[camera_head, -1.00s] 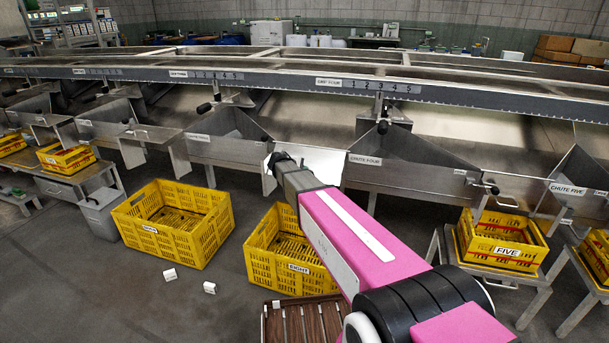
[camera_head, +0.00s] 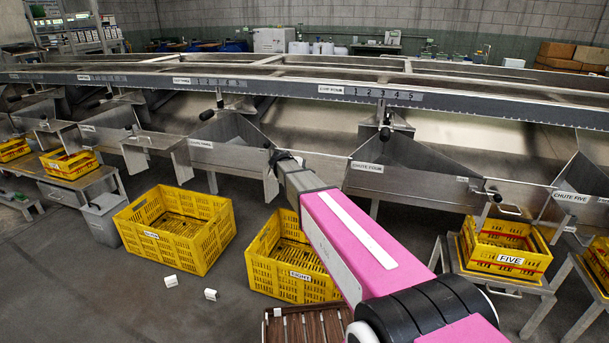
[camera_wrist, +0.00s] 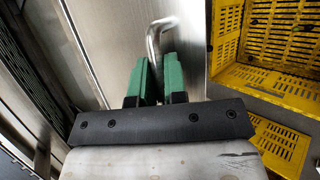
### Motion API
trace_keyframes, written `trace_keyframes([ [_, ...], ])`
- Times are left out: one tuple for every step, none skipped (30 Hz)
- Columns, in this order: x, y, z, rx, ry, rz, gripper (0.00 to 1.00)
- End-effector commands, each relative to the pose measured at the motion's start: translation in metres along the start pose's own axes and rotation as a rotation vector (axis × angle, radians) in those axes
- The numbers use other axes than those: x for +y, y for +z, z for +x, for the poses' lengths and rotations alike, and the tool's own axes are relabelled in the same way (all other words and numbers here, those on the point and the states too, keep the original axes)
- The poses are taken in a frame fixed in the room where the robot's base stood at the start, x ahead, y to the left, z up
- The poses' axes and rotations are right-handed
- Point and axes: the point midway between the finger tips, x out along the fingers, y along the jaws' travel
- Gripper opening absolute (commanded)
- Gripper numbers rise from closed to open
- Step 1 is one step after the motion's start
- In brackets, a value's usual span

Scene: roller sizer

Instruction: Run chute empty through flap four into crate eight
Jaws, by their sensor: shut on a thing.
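My gripper (camera_head: 283,158) is beside the metal panel between chute three (camera_head: 228,152) and chute four (camera_head: 402,176). In the wrist view its green fingers (camera_wrist: 160,80) are closed around a bent metal handle (camera_wrist: 154,38) on a steel plate (camera_wrist: 110,40). The head view hides the fingertips and handle, and I cannot read a flap number there. Crate eight (camera_head: 262,272), a yellow crate labelled EIGHT, stands on the floor below my arm, which covers its right part. No contents are visible in its shown part. Inside chute four I see no clear load.
Another yellow crate (camera_head: 148,240) stands to the left, with two small white blocks (camera_head: 171,281) on the floor before it. Crate five (camera_head: 505,262) sits on a stand at right. A slatted brown box (camera_head: 303,325) lies near the bottom. Yellow crates (camera_wrist: 270,50) show in the wrist view.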

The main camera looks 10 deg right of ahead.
Motion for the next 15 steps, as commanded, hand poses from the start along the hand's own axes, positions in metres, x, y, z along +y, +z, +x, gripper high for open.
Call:
trace_keyframes([
  [0.001,0.001,0.000,-0.002,0.002,0.001,0.22],
  [0.001,0.001,0.000,-0.002,0.002,0.001,0.22],
  [0.001,0.001,0.000,-0.002,0.002,0.001,0.22],
  [0.001,0.001,0.000,-0.002,0.002,0.001,0.22],
  [0.001,0.001,0.000,-0.002,0.002,0.001,0.22],
  [0.001,0.001,0.000,-0.002,0.002,0.001,0.22],
  [0.001,0.000,0.000,-0.002,0.002,0.001,0.22],
  [0.001,0.000,0.000,-0.001,0.001,0.001,0.22],
  [0.001,0.000,0.000,-0.001,0.001,0.001,0.22],
  [0.001,0.000,-0.001,-0.001,0.001,0.001,0.22],
  [0.001,0.000,-0.002,-0.001,0.001,0.001,0.22],
  [0.000,0.001,-0.005,-0.001,0.002,0.001,0.22],
  [0.000,0.001,-0.007,0.000,0.002,0.001,0.22],
  [0.000,0.001,-0.010,0.000,0.002,0.001,0.22],
  [0.000,0.001,-0.016,0.000,0.002,0.001,0.22],
])
